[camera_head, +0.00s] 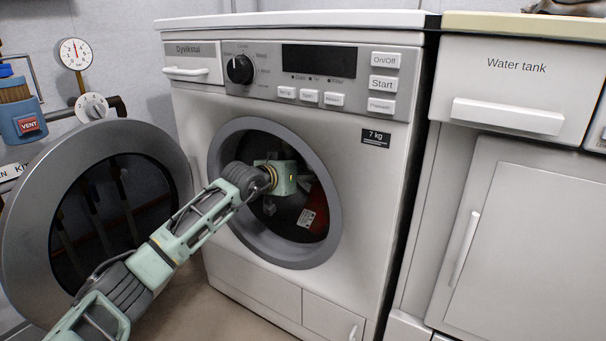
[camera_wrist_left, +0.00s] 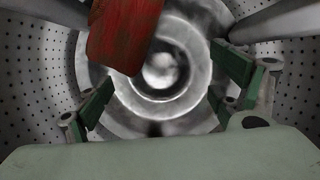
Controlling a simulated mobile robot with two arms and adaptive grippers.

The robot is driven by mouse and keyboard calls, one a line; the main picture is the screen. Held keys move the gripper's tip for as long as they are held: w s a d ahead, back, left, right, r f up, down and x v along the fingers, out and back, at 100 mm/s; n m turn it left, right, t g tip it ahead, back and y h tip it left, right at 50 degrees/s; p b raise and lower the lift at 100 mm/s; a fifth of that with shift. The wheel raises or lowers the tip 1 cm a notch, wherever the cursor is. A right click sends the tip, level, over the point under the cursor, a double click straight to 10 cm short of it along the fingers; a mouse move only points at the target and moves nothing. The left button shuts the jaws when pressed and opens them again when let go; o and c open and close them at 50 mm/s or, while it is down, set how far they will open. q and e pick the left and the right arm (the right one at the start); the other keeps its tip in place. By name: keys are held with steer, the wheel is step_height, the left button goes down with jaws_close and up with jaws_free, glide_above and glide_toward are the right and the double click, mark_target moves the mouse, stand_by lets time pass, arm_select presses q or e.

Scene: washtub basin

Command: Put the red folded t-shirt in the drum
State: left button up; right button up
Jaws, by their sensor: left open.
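The washing machine (camera_head: 385,190) has its round door open, and my left arm reaches through the opening into the drum (camera_wrist_left: 40,75). My left gripper (camera_head: 282,178) is inside the drum mouth. In the left wrist view its fingers (camera_wrist_left: 165,85) are spread apart, with nothing between their tips. The red folded t-shirt (camera_wrist_left: 125,30) shows at the top of that view, inside the drum and beyond the gripper. In the head view a red patch (camera_head: 320,203) shows in the drum to the right of the gripper, partly in shadow. My right gripper is out of view.
The open door (camera_head: 20,215) stands to the left of the opening, beside my arm. A water tank cabinet (camera_head: 520,180) stands to the right. Drum paddles (camera_wrist_left: 285,20) jut inward.

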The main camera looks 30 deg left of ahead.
arm_select(q)
steer(key=v, duration=0.7)
steer(key=shift+s, duration=0.25)
steer(key=shift+r, duration=0.1)
stand_by(0.4)
